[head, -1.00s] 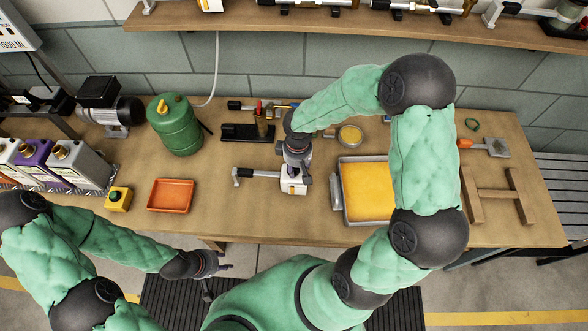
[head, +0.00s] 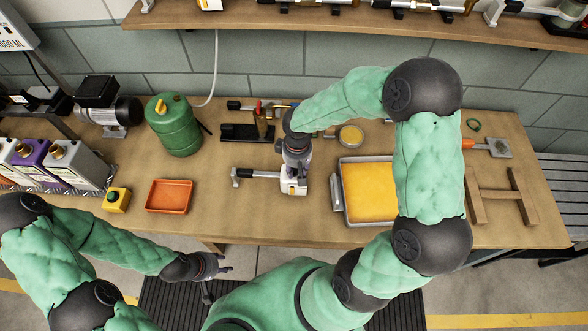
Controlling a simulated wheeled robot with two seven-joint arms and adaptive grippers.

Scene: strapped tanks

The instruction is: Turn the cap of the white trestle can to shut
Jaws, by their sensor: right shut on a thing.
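The white can (head: 292,188) stands near the middle of the workbench, mostly covered from above by my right gripper. Only its lower white part shows, with a grey bar reaching left from it to a small end piece (head: 236,177). My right gripper (head: 294,172) points down onto the can's top and is shut on what I take to be its cap. The cap itself is hidden by the gripper. My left gripper (head: 222,269) is empty in front of the bench, over the floor; its fingers are too small to judge.
A yellow-filled tray (head: 338,195) stands just right of the can. An orange tray (head: 169,196), a green tank (head: 174,125) and a yellow button box (head: 116,200) are to the left. A wooden stand (head: 497,195) lies at the right. The bench front between the trays is clear.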

